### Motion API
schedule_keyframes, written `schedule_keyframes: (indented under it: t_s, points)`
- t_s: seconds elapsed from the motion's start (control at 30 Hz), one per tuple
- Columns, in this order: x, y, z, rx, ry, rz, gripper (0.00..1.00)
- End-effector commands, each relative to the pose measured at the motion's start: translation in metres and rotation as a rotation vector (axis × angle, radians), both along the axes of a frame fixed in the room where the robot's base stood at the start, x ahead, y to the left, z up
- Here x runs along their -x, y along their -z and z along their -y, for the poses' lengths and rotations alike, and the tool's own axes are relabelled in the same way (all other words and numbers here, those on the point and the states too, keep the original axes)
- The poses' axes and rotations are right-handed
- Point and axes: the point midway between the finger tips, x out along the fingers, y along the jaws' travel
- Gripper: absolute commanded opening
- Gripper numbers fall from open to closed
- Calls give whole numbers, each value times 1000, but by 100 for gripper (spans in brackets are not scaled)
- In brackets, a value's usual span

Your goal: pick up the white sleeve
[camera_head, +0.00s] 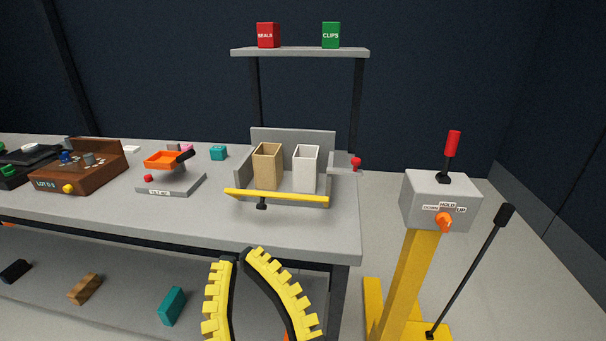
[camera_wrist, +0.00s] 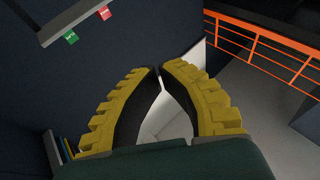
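The white sleeve (camera_head: 306,168) is an upright, open-topped box in the head view. It stands in a grey holder (camera_head: 293,137) on the bench, just right of a tan sleeve (camera_head: 267,166). A yellow bar (camera_head: 278,198) with a black knob runs across the holder's front. My gripper (camera_head: 239,256) has yellow toothed fingers, in front of the bench's front edge and apart from the sleeve. In the wrist view my gripper (camera_wrist: 160,70) has its fingertips almost together, with a bowed gap behind them and nothing held. I cannot make out the sleeve in the wrist view.
A shelf (camera_head: 300,52) with a red box (camera_head: 268,35) and a green box (camera_head: 331,35) stands above the holder. A scale (camera_head: 171,184) and a wooden box (camera_head: 82,168) are left. A grey control box (camera_head: 440,200) on a yellow post is right. Orange railing (camera_wrist: 262,45) shows in the wrist view.

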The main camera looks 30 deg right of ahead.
Motion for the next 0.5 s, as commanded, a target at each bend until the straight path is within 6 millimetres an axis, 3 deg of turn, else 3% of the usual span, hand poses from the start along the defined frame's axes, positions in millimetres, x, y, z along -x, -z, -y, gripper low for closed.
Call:
schedule_keyframes:
  t_s: [0.47, 0.5]
  points:
    - [0, 0, 0, 0, 0, 0, 0]
    - [0, 0, 0, 0, 0, 0, 13]
